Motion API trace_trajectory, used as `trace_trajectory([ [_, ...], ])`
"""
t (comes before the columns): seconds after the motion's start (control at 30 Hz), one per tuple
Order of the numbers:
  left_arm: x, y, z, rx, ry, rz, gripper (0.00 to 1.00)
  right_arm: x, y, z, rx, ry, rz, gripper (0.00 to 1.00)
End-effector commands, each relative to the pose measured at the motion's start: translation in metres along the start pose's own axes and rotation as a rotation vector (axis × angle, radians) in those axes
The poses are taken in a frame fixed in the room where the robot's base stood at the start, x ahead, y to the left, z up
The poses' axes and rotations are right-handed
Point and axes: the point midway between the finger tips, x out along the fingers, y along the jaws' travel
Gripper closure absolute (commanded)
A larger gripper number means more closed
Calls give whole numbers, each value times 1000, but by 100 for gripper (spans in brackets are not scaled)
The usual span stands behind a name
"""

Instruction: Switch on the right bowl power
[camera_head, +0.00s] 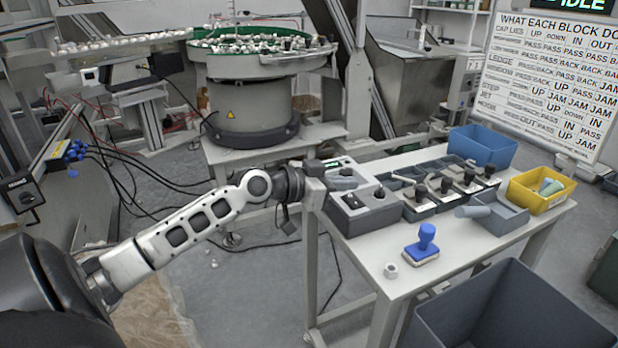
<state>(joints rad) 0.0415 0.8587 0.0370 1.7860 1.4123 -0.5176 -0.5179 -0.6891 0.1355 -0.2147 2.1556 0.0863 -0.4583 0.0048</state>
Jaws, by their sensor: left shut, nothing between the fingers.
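A grey control box (369,222) with two dark knobs, a left knob (352,202) and a right knob (379,194), sits at the left end of the workbench. Which of them is the right bowl power I cannot tell. My left gripper (343,183) is shut and empty at the back left of this box, just above or beside it; contact cannot be made out. It partly hides a pale box with a small dark display (335,163) behind. A vibratory bowl feeder (247,118) with a green-lined bowl full of small parts stands behind the bench. My right gripper is out of view.
The workbench (455,262) bears several dark trays with black-knobbed blocks (447,186), a blue bin (483,146), a yellow bin (540,190), a blue stamp (426,238) and a small white cap (391,270). A large grey bin (500,305) stands in front.

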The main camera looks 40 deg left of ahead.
Motion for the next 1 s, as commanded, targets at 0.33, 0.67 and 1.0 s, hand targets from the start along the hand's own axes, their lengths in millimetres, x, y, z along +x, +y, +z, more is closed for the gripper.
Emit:
trace_trajectory([
  [0.33, -57, 4, 7, -2, -7, 3, 100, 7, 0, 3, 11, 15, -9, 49],
  [0.67, -84, 4, 4, -2, -2, 3, 100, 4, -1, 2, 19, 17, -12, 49],
  [1.0, -85, 4, 4, -1, -2, 2, 100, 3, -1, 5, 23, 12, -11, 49],
])
